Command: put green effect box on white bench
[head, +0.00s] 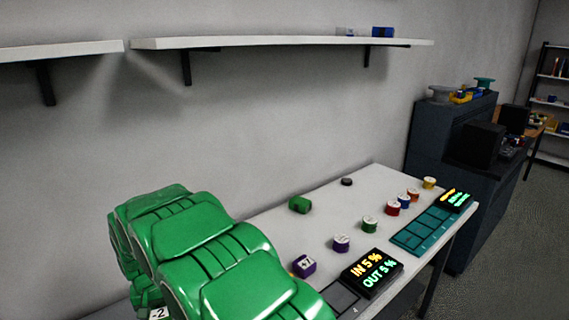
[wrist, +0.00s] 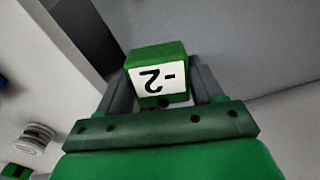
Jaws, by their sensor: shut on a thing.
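The green effect box (wrist: 158,58) with a white "-2" label fills the middle of the wrist view. My gripper (wrist: 160,76) is shut on it, with a grey finger on each side. In the head view a bit of the box's "-2" label (head: 158,313) shows at the bottom edge, and my green arm hides most of the gripper. The white bench (head: 335,212) runs along the wall to the right of my arm. The held box is left of the bench's visible top in that view; its height relative to the bench cannot be told.
A wall shelf (head: 270,41) hangs above. A dark cabinet (head: 432,140) stands beyond.

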